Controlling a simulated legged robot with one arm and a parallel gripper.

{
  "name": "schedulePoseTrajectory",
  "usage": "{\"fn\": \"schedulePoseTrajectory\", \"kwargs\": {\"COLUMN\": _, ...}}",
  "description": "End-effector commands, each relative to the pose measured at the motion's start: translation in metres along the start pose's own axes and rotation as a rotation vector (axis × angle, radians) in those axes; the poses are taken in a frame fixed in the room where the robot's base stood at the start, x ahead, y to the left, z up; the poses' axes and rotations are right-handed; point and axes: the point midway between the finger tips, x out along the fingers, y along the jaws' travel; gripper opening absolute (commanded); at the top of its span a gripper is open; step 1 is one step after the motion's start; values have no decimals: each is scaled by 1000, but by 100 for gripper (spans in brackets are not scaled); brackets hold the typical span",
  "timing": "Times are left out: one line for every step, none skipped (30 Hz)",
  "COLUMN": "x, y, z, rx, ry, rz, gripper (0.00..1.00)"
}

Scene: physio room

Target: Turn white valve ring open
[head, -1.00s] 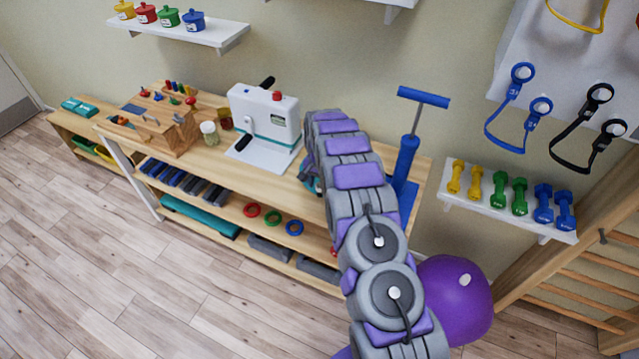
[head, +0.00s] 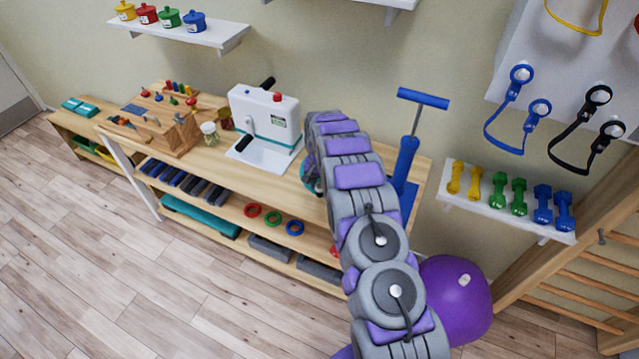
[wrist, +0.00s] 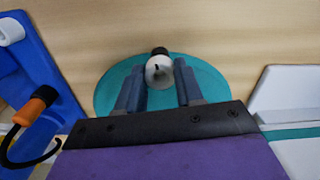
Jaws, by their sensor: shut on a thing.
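The white valve ring (wrist: 159,72) shows in the wrist view as a small round white piece with a dark centre, above a round teal base (wrist: 107,92). A black part (wrist: 159,51) shows just behind it. My gripper (wrist: 158,80) has one grey finger on each side of the ring and is shut on it. In the head view only a sliver of the teal base (head: 309,178) shows at the left of my arm. My arm hides the ring and my gripper there.
On the same wooden bench (head: 270,185), a white machine (head: 266,115) stands left of my arm and a blue pump (head: 404,160) right of it. In the wrist view, a black hose with an orange end (wrist: 37,104) lies near the blue base (wrist: 45,60).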

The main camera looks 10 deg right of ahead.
Motion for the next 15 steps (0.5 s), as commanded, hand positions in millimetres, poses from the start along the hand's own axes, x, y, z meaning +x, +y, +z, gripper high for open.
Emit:
{"fn": "schedulePoseTrajectory", "kwargs": {"x": -2, "y": 1, "z": -1, "rx": -30, "ry": 3, "rz": -1, "gripper": 6}}
{"fn": "schedulePoseTrajectory", "kwargs": {"x": -2, "y": 1, "z": -1, "rx": -53, "ry": 3, "rz": 0, "gripper": 6}}
{"fn": "schedulePoseTrajectory", "kwargs": {"x": -2, "y": 1, "z": -1, "rx": -85, "ry": 3, "rz": 0, "gripper": 6}}
{"fn": "schedulePoseTrajectory", "kwargs": {"x": -2, "y": 1, "z": -1, "rx": -109, "ry": 3, "rz": 0, "gripper": 6}}
{"fn": "schedulePoseTrajectory", "kwargs": {"x": -2, "y": 1, "z": -1, "rx": -135, "ry": 3, "rz": 0, "gripper": 6}}
{"fn": "schedulePoseTrajectory", "kwargs": {"x": -2, "y": 1, "z": -1, "rx": -168, "ry": 3, "rz": 0, "gripper": 6}}
{"fn": "schedulePoseTrajectory", "kwargs": {"x": -2, "y": 1, "z": -1, "rx": -193, "ry": 3, "rz": 0, "gripper": 6}}
{"fn": "schedulePoseTrajectory", "kwargs": {"x": -2, "y": 1, "z": -1, "rx": -216, "ry": 3, "rz": 0, "gripper": 6}}
{"fn": "schedulePoseTrajectory", "kwargs": {"x": -2, "y": 1, "z": -1, "rx": -247, "ry": 3, "rz": 0, "gripper": 6}}
{"fn": "schedulePoseTrajectory", "kwargs": {"x": -2, "y": 1, "z": -1, "rx": -268, "ry": 3, "rz": 0, "gripper": 6}}
{"fn": "schedulePoseTrajectory", "kwargs": {"x": -2, "y": 1, "z": -1, "rx": -291, "ry": 3, "rz": 0, "gripper": 6}}
{"fn": "schedulePoseTrajectory", "kwargs": {"x": -2, "y": 1, "z": -1, "rx": -320, "ry": 3, "rz": 0, "gripper": 6}}
{"fn": "schedulePoseTrajectory", "kwargs": {"x": -2, "y": 1, "z": -1, "rx": -340, "ry": 3, "rz": 0, "gripper": 6}}
{"fn": "schedulePoseTrajectory", "kwargs": {"x": -2, "y": 1, "z": -1, "rx": -359, "ry": 3, "rz": 0, "gripper": 6}}
{"fn": "schedulePoseTrajectory", "kwargs": {"x": -2, "y": 1, "z": -1, "rx": -385, "ry": 2, "rz": 0, "gripper": 6}}
